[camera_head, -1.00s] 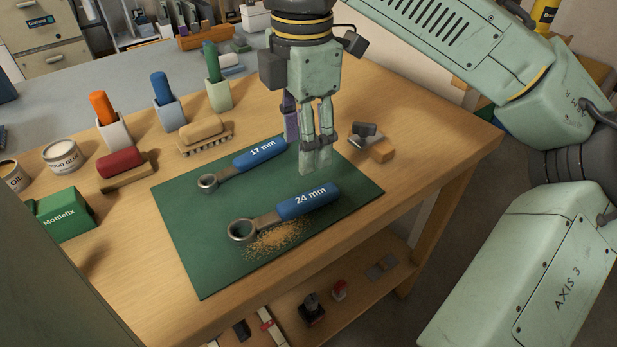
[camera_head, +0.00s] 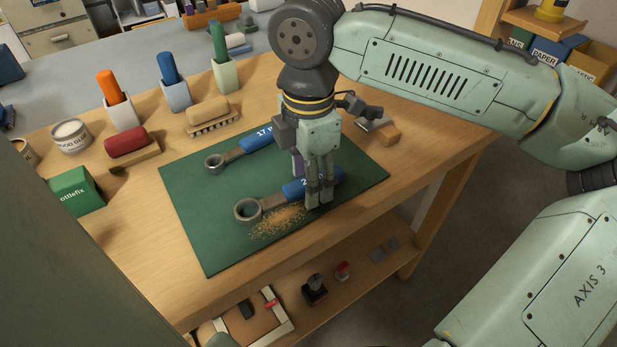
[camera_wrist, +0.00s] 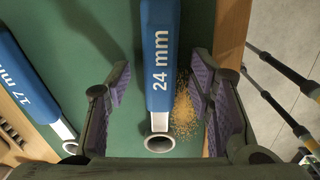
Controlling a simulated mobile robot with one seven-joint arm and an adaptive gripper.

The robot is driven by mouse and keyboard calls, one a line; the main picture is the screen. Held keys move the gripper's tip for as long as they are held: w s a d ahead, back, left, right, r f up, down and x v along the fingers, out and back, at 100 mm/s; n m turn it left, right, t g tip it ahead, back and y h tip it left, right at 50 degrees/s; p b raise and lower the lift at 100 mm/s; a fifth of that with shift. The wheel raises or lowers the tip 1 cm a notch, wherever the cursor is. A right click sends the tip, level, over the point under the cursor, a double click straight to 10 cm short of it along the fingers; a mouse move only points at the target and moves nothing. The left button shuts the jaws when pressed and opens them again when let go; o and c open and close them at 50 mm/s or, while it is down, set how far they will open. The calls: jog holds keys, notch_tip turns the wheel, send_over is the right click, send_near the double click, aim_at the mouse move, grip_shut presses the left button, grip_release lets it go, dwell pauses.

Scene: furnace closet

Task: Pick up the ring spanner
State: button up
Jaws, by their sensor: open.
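Two ring spanners with blue handles lie on the green mat (camera_head: 350,178). The nearer one is the 24 mm spanner (camera_head: 274,200), and the farther one is the 17 mm spanner (camera_head: 232,154). My gripper (camera_head: 318,202) is low over the handle of the 24 mm spanner and hides part of it. In the wrist view the 24 mm spanner (camera_wrist: 161,60) runs between the two spread purple-padded fingers, with clear gaps on both sides. Its ring end points toward the gripper's base. The 17 mm spanner (camera_wrist: 22,78) lies outside the left finger.
Yellowish crumbs (camera_head: 277,221) lie on the mat beside the 24 mm spanner. A wooden brush (camera_head: 209,116), a red-topped block (camera_head: 127,141) and a green box (camera_head: 76,191) stand around the mat. A small tool with a wooden block (camera_head: 381,131) lies behind my gripper.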

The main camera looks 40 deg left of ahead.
grip_shut()
dwell(0.6)
dwell(0.5)
